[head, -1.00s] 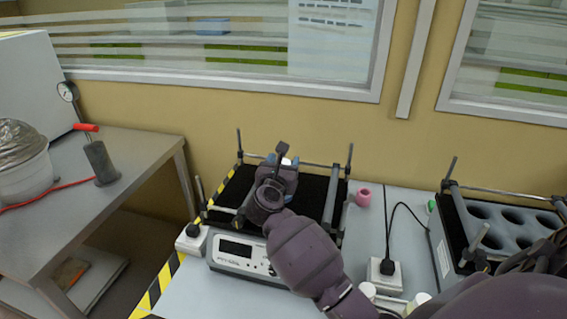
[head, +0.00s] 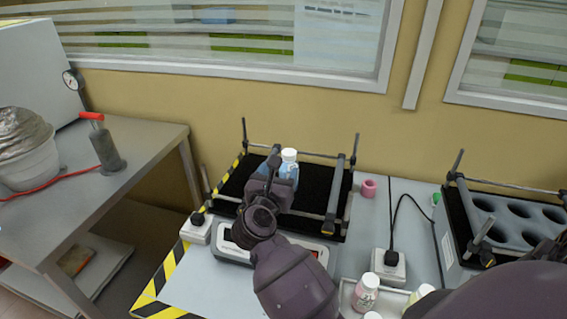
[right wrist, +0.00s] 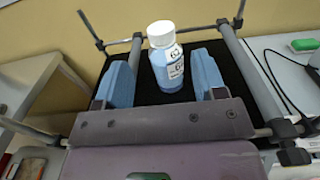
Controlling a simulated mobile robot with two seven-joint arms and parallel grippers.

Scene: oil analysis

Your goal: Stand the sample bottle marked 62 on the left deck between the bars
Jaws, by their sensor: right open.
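The sample bottle (head: 289,170), white-capped with bluish contents, stands upright on the black left deck (head: 318,186). It is between the two side bars. In the right wrist view the bottle (right wrist: 168,70) has a white label whose number starts with what looks like a 6; the rest is hard to read. My right gripper (head: 280,172) is open at the bottle. In the right wrist view its blue fingers (right wrist: 162,80) are spread, one on each side, with visible gaps to the bottle. My left gripper is not in view.
A second device with a grey holed rack (head: 500,220) stands at right. A pink ring-like object (head: 368,188) lies beside the left deck. Several white-capped bottles, including one with a pinkish label (head: 366,293), stand at the front. A black cable runs to a white plug box (head: 388,268).

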